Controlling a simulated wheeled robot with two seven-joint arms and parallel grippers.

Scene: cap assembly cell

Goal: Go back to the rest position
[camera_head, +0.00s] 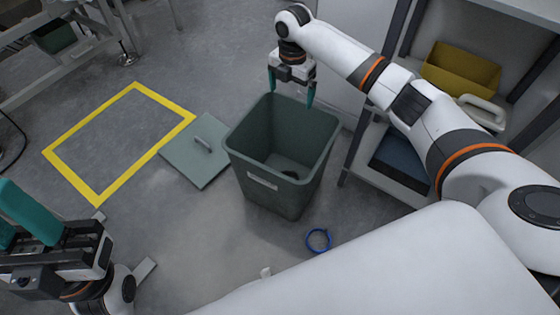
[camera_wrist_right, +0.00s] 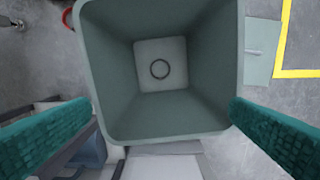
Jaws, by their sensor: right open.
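My right gripper (camera_head: 291,92) is open and empty, fingers pointing down, over the far rim of a grey-green bin (camera_head: 262,187). In the right wrist view its two teal fingers stand wide apart (camera_wrist_right: 160,110), with the bin (camera_wrist_right: 165,122) below and between them. A dark ring-shaped thing (camera_head: 290,174) lies on the bin's floor; it also shows in the right wrist view (camera_wrist_right: 160,69). My left gripper (camera_head: 22,222) is at the lower left of the head view, partly cut off by the edge; its opening is unclear.
A flat lid (camera_head: 196,165) with a handle lies on the floor left of the bin. A yellow floor outline (camera_head: 70,178) encloses bare floor. A blue ring (camera_head: 319,240) lies in front of the bin. A shelf with a yellow bin (camera_head: 460,75) stands close at the right, behind my right arm.

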